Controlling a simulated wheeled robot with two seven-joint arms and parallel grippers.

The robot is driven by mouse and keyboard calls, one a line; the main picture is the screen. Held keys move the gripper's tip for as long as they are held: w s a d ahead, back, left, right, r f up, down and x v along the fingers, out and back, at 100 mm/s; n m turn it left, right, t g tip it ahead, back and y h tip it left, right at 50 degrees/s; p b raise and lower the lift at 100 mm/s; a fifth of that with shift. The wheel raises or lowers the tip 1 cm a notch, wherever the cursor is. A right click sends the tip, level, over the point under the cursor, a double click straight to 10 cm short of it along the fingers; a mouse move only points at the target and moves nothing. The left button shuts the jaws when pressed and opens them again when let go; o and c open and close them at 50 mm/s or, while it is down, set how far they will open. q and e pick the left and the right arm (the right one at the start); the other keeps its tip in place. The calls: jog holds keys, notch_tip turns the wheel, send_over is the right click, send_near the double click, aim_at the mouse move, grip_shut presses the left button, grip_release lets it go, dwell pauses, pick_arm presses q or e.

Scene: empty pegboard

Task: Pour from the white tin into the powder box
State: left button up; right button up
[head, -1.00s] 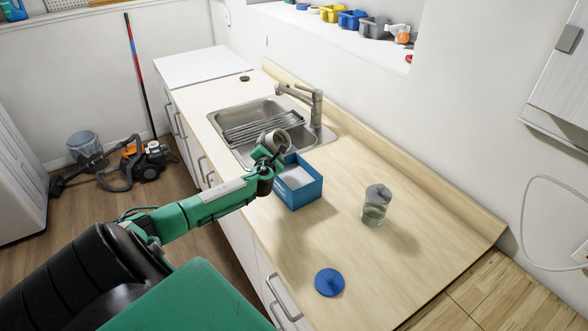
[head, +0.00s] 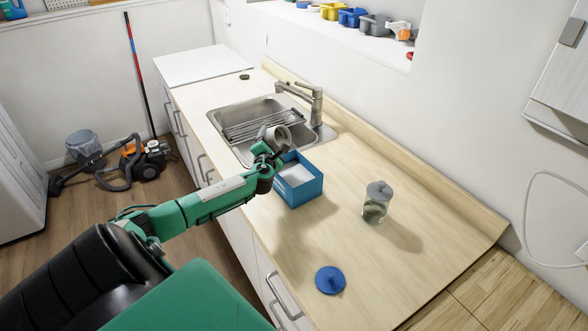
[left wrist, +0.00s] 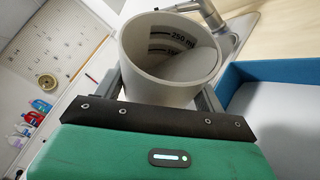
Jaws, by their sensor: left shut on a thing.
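The white tin (head: 268,134) is held above the counter between the sink and the powder box, its mouth facing up and to the right in the head view. My left gripper (head: 272,144) is shut on it. In the left wrist view the tin (left wrist: 140,62) shows measuring marks inside and a pale sloping surface, which may be its contents; the fingers (left wrist: 168,100) are on either side of it. The powder box (head: 301,192) is blue, open-topped and pale inside, just right of and below the tin. It also shows in the left wrist view (left wrist: 270,70). My right gripper is out of view.
A glass jar with a grey lid (head: 376,204) stands right of the box. A round blue lid (head: 330,280) lies near the counter's front edge. The sink (head: 250,112) and faucet (head: 316,105) are behind the tin. Counter between box and blue lid is clear.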

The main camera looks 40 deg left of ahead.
aim_at(280, 139)
pick_arm(q)
jog(key=shift+r+m+b, duration=0.4)
jog(key=shift+m+b, duration=0.2)
jog(key=shift+b, duration=0.1)
jog(key=shift+f+t+b, duration=0.15)
jog(key=shift+t+b, duration=0.15)
jog(key=shift+b, duration=0.2)
jog(key=shift+d+m+y+b, duration=0.1)
jog(key=shift+m+y+b, duration=0.2)
jog(key=shift+m, duration=0.1)
jog(key=shift+f+b, duration=0.1)
jog(key=shift+b, duration=0.25)
jog(key=shift+w+m+t+b, duration=0.1)
jog(key=shift+m+t+b, duration=0.2)
jog(key=shift+m+b, duration=0.1)
jog(key=shift+w+d+r+m+t+b, duration=0.1)
jog(key=shift+d+r+m+t+b, duration=0.35)
jog(key=shift+d+m+b, duration=0.3)
jog(key=shift+w+d+r+m+t+p, duration=0.15)
jog(key=shift+r+m+t, duration=0.15)
jog(key=shift+m, duration=0.4)
jog(key=shift+s+d+r+m+t+p, duration=0.15)
jog(key=shift+d+r+m+t, duration=0.15)
jog(key=shift+m, duration=0.35)
jog(key=shift+w+d+r+m+t+p, duration=0.15)
jog(key=shift+r+m+t, duration=0.15)
jog(key=shift+m, duration=0.4)
dwell(0.4)
